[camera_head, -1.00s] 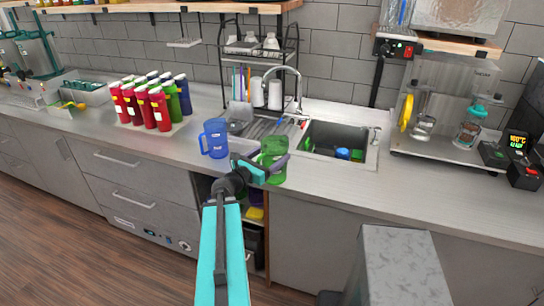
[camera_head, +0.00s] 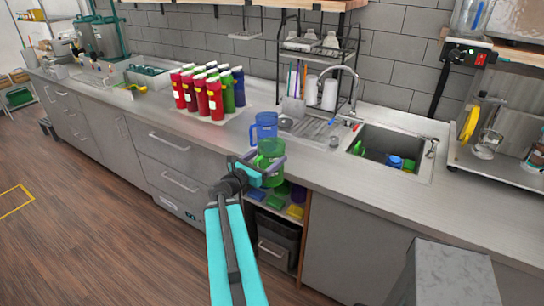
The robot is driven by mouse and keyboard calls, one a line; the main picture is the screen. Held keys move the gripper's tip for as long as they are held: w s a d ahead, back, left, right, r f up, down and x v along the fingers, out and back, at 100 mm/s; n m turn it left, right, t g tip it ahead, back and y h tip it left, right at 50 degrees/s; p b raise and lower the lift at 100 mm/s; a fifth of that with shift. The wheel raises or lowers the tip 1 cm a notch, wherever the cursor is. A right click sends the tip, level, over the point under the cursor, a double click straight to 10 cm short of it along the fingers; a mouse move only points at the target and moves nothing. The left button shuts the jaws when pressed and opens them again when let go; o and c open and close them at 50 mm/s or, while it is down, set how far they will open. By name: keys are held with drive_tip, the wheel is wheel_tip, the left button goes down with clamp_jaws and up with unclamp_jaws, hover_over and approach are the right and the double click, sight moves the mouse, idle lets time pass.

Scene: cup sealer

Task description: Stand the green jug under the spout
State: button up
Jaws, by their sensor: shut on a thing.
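A curved tap spout (camera_head: 337,69) stands behind the sink, right of my gripper.
Red and green bottles (camera_head: 208,92) stand in a group on a pale tray left of the blue jug. The sink (camera_head: 390,147) holds several coloured items. Open shelves (camera_head: 284,209) lie below the counter. The front counter strip right of my gripper (camera_head: 350,185) is clear.

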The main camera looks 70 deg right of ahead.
drive_tip(key=w+a+f+n+t+b, duration=0.3)
drive_tip(key=w+a+t, duration=0.1)
drive_tip(key=w+a, duration=1.05)
drive_tip(key=w+a+f+n+t+b, duration=0.25)
drive_tip(key=w+a+t, duration=0.25)
drive_tip(key=w+a, duration=0.95)
drive_tip(key=w+a+f+n+t+y+b, duration=0.1)
drive_tip(key=w+a+f+t, duration=0.1)
drive_tip(key=a, duration=1)
drive_tip(key=w+a+f+n+t+y+b, duration=0.1)
drive_tip(key=w+a, duration=0.3)
drive_tip(key=a, duration=0.8)
drive_tip(key=w+a+f+n+t+y+b, duration=0.1)
drive_tip(key=w+a+f+n+t+b, duration=0.2)
drive_tip(key=a, duration=0.9)
drive_tip(key=shift+w+a+f+t, duration=0.25)
drive_tip(key=shift+w+f+t, duration=0.25)
drive_tip(key=shift+t, duration=0.1)
drive_tip(key=shift+a+n, duration=0.1)
drive_tip(key=shift+n, duration=0.25)
